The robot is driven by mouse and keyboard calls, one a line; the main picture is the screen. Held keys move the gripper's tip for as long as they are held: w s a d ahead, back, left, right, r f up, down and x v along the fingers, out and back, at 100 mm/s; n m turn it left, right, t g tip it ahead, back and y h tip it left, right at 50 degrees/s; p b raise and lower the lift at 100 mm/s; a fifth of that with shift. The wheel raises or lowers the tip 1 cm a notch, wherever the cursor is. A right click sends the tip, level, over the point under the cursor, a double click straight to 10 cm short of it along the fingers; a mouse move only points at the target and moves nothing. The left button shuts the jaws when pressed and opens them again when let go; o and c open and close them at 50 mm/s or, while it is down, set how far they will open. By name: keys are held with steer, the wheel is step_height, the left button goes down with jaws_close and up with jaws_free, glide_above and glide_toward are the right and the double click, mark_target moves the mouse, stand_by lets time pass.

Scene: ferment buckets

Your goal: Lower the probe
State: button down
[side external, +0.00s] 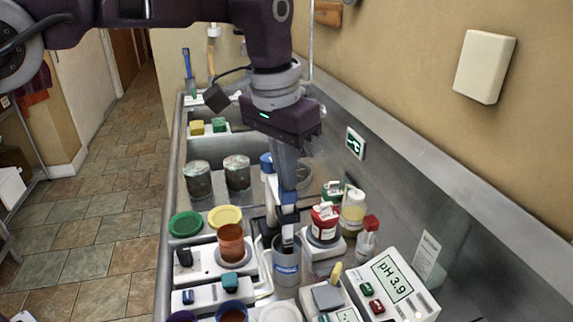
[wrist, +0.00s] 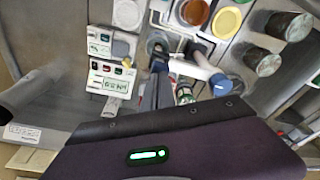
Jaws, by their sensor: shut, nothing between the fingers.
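The pH meter (side external: 393,283) at the front right reads "pH 3.9". A grey cup (side external: 287,270) stands left of it, with a dark slim part, apparently the probe (side external: 287,240), reaching down to its mouth. A blue block (side external: 288,198) sits above that part. A blue-capped stand (side external: 266,163) rises behind; its cap (wrist: 221,83) and pale arm also show in the wrist view. My gripper (side external: 288,186) points down with shut, empty fingers right over the blue block. Its fingertips (wrist: 158,72) hide part of the probe, and I cannot tell whether they touch it.
A red-lidded jar (side external: 324,222) and bottles stand close on the right. An amber jar (side external: 231,244), green lid (side external: 186,223) and yellow lid (side external: 225,216) are on the left. Two mottled cans (side external: 237,173) stand behind. The wall is close on the right.

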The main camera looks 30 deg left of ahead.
steer(key=shift+f, duration=0.65)
steer(key=shift+r, duration=2.55)
